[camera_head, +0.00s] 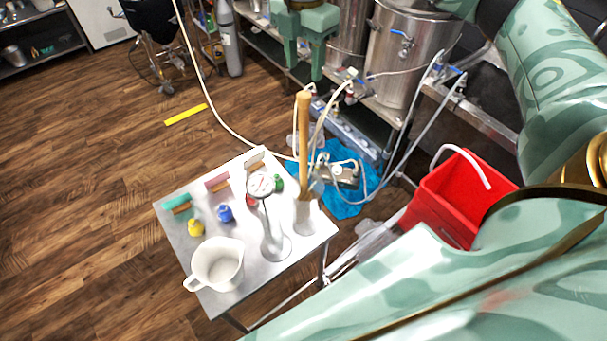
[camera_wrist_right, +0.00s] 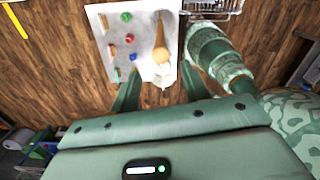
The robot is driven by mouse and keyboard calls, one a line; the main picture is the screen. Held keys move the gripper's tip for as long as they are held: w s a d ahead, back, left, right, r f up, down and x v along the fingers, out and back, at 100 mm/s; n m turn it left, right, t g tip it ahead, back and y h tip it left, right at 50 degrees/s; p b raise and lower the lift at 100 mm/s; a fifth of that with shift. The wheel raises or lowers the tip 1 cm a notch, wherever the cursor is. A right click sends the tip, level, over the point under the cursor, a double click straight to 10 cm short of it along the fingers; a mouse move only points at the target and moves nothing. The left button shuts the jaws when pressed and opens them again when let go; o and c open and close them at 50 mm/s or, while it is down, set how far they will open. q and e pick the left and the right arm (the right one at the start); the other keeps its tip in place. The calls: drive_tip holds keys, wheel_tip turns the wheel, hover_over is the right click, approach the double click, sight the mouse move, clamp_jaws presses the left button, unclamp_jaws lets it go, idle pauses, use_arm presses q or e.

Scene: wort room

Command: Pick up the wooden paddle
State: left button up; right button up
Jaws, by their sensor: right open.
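The wooden paddle (camera_head: 304,135) stands nearly upright on a small metal table (camera_head: 255,290), its long tan handle pointing up. Its lower end is in or behind a pale container (camera_head: 306,215); I cannot tell which. My right gripper (camera_head: 303,72) is open and empty, with its fingers pointing down near the top of the handle in the head view. In the right wrist view the paddle (camera_wrist_right: 160,50) shows beyond the fingers, between them and apart from them. My left gripper is not in view.
A red bucket (camera_head: 445,200) stands to the right. Steel kettles (camera_head: 400,50) and hoses are behind. The wooden floor at left is mostly clear.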

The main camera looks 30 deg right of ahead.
sight(304, 94)
wheel_tip(304, 94, down, 8)
drive_tip(key=shift+r+p, duration=0.1)
drive_tip(key=shift+p, duration=0.2)
wheel_tip(304, 94, down, 5)
drive_tip(key=shift+r+p, duration=0.2)
drive_tip(key=shift+p, duration=0.5)
drive_tip(key=shift+f, duration=0.4)
clamp_jaws()
